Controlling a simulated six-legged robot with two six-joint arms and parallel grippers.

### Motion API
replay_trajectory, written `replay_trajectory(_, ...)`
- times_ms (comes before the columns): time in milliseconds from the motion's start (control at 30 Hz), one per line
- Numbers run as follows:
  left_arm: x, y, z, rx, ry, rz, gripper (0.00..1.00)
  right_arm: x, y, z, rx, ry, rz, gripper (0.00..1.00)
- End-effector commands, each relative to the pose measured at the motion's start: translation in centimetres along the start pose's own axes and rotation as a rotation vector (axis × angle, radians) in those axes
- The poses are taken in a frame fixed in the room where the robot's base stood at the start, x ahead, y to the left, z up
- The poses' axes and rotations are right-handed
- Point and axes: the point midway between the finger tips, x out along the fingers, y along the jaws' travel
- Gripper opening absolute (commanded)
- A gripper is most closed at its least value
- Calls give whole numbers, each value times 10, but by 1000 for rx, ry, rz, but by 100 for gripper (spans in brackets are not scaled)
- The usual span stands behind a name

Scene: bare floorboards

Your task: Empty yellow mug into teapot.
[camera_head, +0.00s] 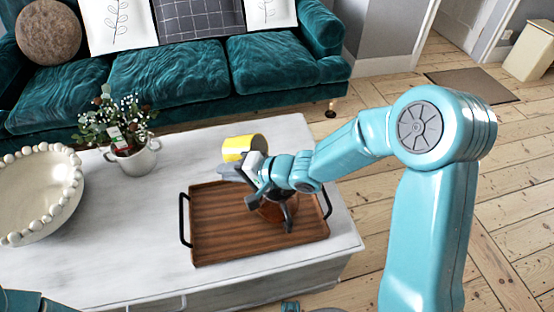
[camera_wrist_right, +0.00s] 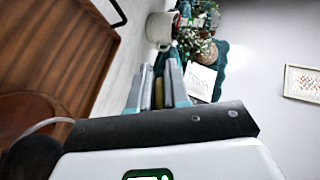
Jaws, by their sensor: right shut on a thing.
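In the right wrist view a yellow strip of the mug (camera_wrist_right: 159,92) shows between the fingers. The brown teapot (camera_head: 273,212) stands on the wooden tray, partly hidden beneath my right wrist; a brown rounded part of it (camera_wrist_right: 28,112) shows at the left of the wrist view. I cannot see the mug's contents. My left gripper is not in view.
The wooden tray (camera_head: 220,230) with black handles lies on the white table (camera_head: 110,240). A potted plant (camera_head: 130,150) and a cream beaded bowl (camera_head: 40,190) stand to the left. A teal sofa (camera_head: 190,75) is behind. The tabletop left of the tray is clear.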

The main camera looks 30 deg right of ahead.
Motion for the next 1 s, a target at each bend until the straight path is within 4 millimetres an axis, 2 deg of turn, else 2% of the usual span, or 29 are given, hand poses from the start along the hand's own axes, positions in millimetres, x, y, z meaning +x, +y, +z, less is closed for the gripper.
replay_trajectory(100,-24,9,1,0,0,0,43,0,-4,-1,3,-9,78,0)
replay_trajectory(567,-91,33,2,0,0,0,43,6,12,2,8,-38,329,0)
replay_trajectory(1000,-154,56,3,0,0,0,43,24,23,3,15,-64,605,0)
